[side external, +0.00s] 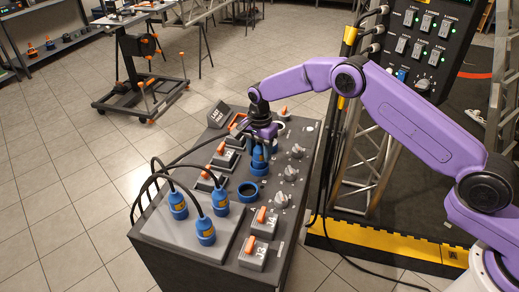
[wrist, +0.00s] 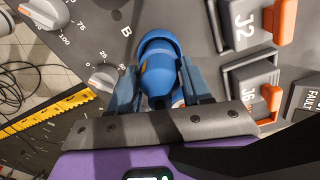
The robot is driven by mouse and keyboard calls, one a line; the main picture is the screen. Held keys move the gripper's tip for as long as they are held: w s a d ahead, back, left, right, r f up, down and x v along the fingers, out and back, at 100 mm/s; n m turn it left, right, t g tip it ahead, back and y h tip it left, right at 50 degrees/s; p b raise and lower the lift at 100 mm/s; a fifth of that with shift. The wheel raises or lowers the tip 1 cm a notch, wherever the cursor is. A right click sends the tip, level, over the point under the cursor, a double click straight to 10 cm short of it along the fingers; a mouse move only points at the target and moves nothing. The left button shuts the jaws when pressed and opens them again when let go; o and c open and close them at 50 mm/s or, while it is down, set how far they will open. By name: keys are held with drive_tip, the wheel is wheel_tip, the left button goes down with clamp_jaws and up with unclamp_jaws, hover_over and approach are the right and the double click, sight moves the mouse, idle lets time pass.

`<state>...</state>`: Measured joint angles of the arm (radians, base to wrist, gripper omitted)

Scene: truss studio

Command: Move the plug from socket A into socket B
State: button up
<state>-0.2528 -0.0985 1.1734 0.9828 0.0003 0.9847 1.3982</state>
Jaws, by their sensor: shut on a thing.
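My gripper (side external: 262,138) is over the middle of the sloped grey console, shut on a blue plug (side external: 259,157). In the wrist view the plug (wrist: 158,72) sits between the two blue fingers (wrist: 160,88), with a round blue rim at its far end. A letter B is printed on the panel just left of it. I cannot tell whether the plug is seated in a socket or just above one. A black cable runs from the plug to the left.
Several other blue plugs (side external: 205,230) with looping black cables stand at the console's left. Orange-handled switches (side external: 253,252) and grey knobs (side external: 281,200) line the panel. In the wrist view, a grey knob (wrist: 103,78) is left of my fingers and an orange-handled switch (wrist: 262,97) is right.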

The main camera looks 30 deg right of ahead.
drive_tip(key=shift+f, duration=0.75)
idle(0.3)
drive_tip(key=o, duration=1.6)
drive_tip(key=shift+o, duration=0.2)
drive_tip(key=shift+r, duration=4.5)
